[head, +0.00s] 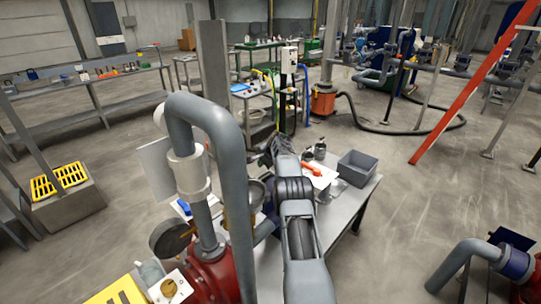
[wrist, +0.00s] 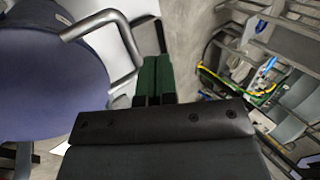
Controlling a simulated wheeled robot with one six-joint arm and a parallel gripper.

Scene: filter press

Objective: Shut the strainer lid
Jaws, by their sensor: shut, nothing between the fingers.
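A large blue-purple round part (wrist: 50,85), which looks like the strainer lid, fills the left of the wrist view. A bent grey bar handle (wrist: 110,22) stands out from it. My gripper (wrist: 155,75), with green fingertips, is shut and empty. Its fingers lie just right of the handle in the picture; I cannot tell whether they touch it. In the head view, a round metal bowl-like part (head: 256,191) shows between the grey pipe and my arm. My arm hides much of what lies behind it, and I cannot tell the lid's angle there.
A thick grey bent pipe (head: 232,150) with a pressure gauge (head: 172,238) stands close left of my arm. A grey table (head: 350,205) behind my arm bears a grey bin (head: 357,167) and an orange-red tool (head: 312,168).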

